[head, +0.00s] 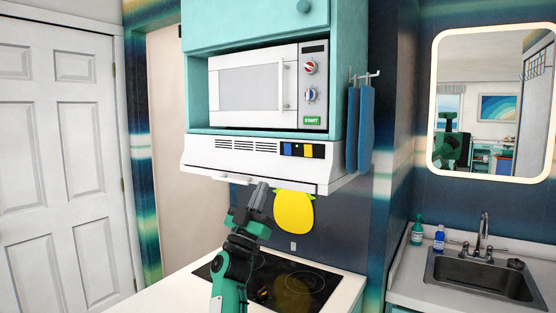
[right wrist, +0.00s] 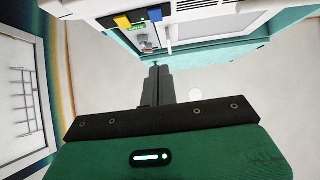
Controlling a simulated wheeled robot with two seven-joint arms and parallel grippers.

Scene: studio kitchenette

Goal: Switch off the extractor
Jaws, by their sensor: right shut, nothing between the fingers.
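The extractor (head: 232,160) is a white hood under the microwave, with vent slots and a thin front rail. Its dark switch panel (head: 303,151) has blue and yellow buttons at the front right. My right gripper (head: 262,188) is shut and empty, pointing up, below the hood's front and left of the panel in the head view. In the right wrist view the shut fingers (right wrist: 154,70) appear just below the yellow button (right wrist: 122,22) and a blue button (right wrist: 155,14); I see no clear contact. My left gripper is not in view.
A microwave (head: 250,88) with dials sits above the hood in a teal cabinet (head: 196,90). Blue towels (head: 360,128) hang on a hook rail to its right. A black hob (head: 310,283) lies below; a sink (head: 480,275) stands right.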

